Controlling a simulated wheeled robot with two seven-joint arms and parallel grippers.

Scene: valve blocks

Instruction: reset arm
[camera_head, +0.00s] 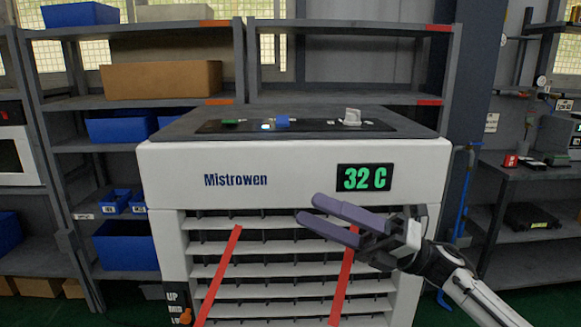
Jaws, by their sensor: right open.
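My right gripper (328,217) comes in from the lower right and is open and empty. Its two purple fingers point left in front of the louvred front of a white machine (290,164), below its green "32 C" display (365,178). I cannot tell how far the fingers are from the slats. My left gripper is not in view.
The machine's dark top panel has a green button (231,122), a blue switch (283,121) and a white knob (351,117). Red strips (219,274) hang over the slats. Shelves with blue bins (118,130) stand behind; a dark bench (530,182) is at the right.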

